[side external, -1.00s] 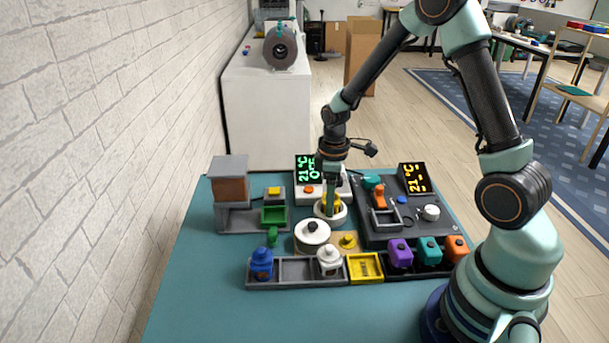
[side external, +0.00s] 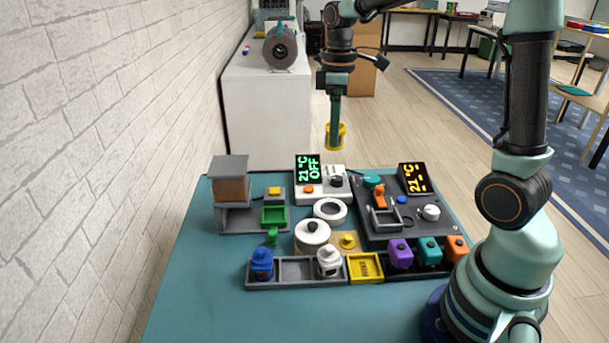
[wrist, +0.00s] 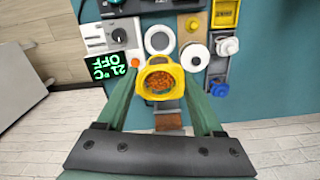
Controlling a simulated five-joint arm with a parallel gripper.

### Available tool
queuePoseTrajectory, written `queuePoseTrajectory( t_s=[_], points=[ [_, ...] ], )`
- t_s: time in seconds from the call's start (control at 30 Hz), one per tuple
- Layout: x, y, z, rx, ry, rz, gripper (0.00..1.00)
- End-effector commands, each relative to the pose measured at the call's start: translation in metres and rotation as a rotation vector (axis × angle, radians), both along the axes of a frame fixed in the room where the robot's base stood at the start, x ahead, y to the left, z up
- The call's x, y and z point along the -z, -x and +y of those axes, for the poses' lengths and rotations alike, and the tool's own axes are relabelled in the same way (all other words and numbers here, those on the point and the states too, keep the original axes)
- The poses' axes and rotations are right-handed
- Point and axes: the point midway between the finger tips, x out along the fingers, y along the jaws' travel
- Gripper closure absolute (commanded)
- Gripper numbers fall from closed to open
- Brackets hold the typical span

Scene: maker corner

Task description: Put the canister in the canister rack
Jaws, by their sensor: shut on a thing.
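My gripper (side external: 334,122) is shut on a yellow canister (side external: 335,140), high above the back of the work table. In the wrist view the open-topped canister (wrist: 160,61) sits between the fingers, with orange-brown bits inside. A long grey rack (side external: 296,284) lies at the table front. A blue container (side external: 262,263) stands in its left compartment and a white one (side external: 329,261) in its right. Its middle compartment (side external: 297,268) is empty. The rack is partly visible in the wrist view (wrist: 214,68). The canister is well apart from the rack.
A white ring (side external: 330,210) lies empty before the white unit (side external: 318,194), whose display reads 21°C OFF. A white round pot (side external: 312,235) stands between ring and rack. A yellow tray (side external: 365,281) and purple, teal and orange blocks stand right of the rack. Teal front table is clear.

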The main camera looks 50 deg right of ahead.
Motion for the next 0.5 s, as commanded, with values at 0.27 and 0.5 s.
queuePoseTrajectory(
  t_s=[0.27,0.5],
  points=[
    [0.012,-0.001,0.034,-0.086,-0.001,0.004,0.9],
    [0.068,0.014,0.113,-0.294,-0.001,0.006,0.9]
  ],
)
